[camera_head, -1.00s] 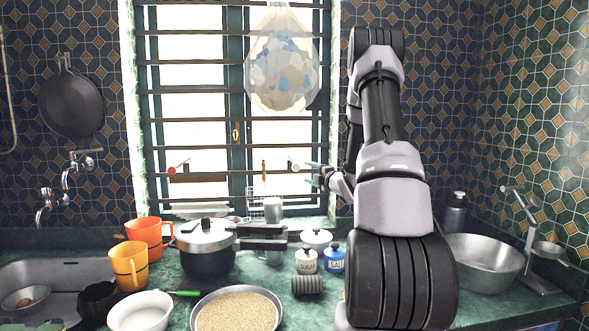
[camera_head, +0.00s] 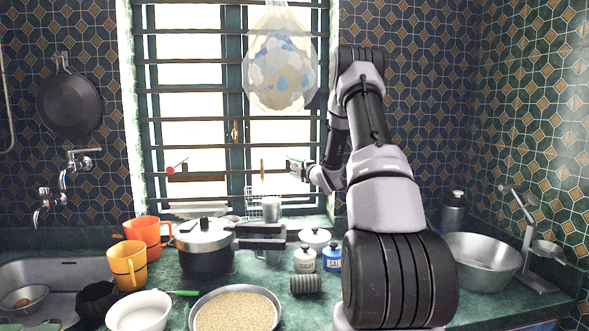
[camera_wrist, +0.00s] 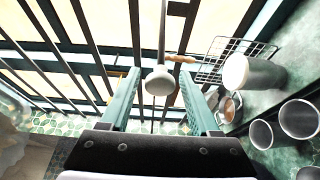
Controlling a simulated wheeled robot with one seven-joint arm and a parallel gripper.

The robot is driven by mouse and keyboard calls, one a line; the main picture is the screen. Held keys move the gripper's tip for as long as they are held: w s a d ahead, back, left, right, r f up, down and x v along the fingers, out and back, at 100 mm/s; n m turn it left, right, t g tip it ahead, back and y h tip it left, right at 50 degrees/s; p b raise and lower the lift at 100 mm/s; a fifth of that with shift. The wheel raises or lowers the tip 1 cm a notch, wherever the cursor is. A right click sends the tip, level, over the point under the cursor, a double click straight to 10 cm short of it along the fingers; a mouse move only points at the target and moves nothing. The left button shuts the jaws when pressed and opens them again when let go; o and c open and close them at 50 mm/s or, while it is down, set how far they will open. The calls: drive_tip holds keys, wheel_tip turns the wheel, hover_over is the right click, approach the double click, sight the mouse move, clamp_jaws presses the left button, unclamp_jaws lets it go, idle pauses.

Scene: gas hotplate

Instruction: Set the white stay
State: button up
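The white stay shows in the wrist view as a pale rod with a round white knob (camera_wrist: 160,82), in front of the window bars. My gripper (camera_wrist: 159,75) is open, with one green finger on each side of the knob; a gap shows on both sides. In the head view my gripper (camera_head: 303,169) is at the window's right part, over the place of the white stay's end (camera_head: 291,163), which is mostly covered. A red-ended stay (camera_head: 177,167) is at the window's left, and a wooden-ended stay (camera_head: 262,168) is near the middle.
Dark horizontal bars cross the window (camera_head: 190,104) close to my gripper. A wire rack (camera_wrist: 235,60) and a metal cup (camera_wrist: 252,75) are just right of it in the wrist view. A filled clear bag (camera_head: 281,65) hangs above. A pot (camera_head: 205,248) stands below on the counter.

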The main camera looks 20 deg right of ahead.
clamp_jaws()
idle(1.2)
